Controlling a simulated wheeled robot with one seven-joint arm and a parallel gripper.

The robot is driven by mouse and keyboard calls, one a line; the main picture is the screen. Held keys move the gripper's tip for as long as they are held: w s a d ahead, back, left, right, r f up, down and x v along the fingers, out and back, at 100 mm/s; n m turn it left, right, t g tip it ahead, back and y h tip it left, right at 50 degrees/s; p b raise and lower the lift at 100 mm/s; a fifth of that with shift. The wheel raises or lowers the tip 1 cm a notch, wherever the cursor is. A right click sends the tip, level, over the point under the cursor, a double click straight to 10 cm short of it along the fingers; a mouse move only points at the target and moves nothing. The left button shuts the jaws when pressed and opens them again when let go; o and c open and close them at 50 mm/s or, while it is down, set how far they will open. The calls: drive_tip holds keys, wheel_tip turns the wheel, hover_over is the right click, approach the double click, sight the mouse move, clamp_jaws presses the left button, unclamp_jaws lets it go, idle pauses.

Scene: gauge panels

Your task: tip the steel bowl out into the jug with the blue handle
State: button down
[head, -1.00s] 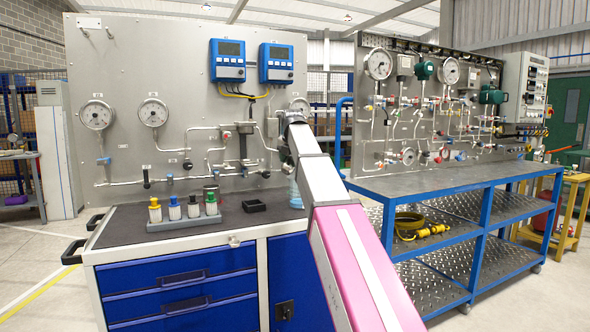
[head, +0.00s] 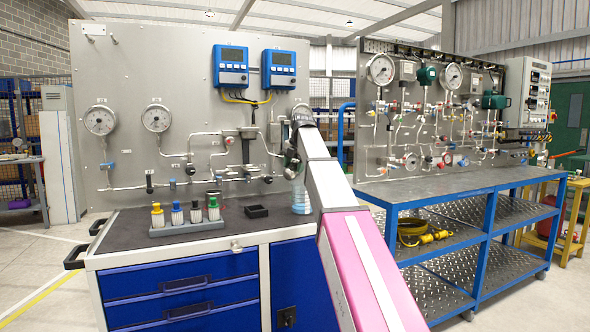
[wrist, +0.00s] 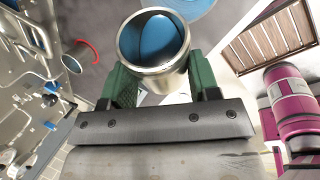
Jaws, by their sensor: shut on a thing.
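The steel bowl (wrist: 152,42), a round metal vessel with a blue inside, is held between the green fingers of my gripper (wrist: 160,78) in the wrist view. Its mouth is turned towards the wrist camera. A pale blue round thing (wrist: 196,8) lies beyond it, cut by the top edge. In the head view my gripper (head: 292,160) is small and dark in front of the grey panel, above a clear bluish vessel (head: 301,200) on the bench, probably the jug. I cannot make out a blue handle, and the bowl is not clear in the head view.
A vessel with a red handle (wrist: 80,56) shows at the left of the wrist view. A grey rack (head: 187,228) of small bottles and a black tray (head: 257,211) are on the bench. The gauge panel (head: 190,80) with pipes stands close behind my gripper.

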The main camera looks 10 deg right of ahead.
drive_tip(key=shift+w, duration=0.1)
idle(0.4)
drive_tip(key=shift+d+f+g+y, duration=0.1)
drive_tip(key=shift+d+g+y, duration=0.05)
drive_tip(key=shift+g+y, duration=0.35)
drive_tip(key=shift+w, duration=0.15)
drive_tip(key=shift+d+f+g+y, duration=0.15)
drive_tip(key=shift+f+g+y, duration=0.05)
drive_tip(key=shift+g+y, duration=0.3)
drive_tip(key=shift+w, duration=0.15)
drive_tip(key=shift+w+d+m+g+y, duration=0.2)
drive_tip(key=shift+m+g+y, duration=0.1)
drive_tip(key=shift+y, duration=0.1)
drive_tip(key=shift+s, duration=0.1)
idle(0.4)
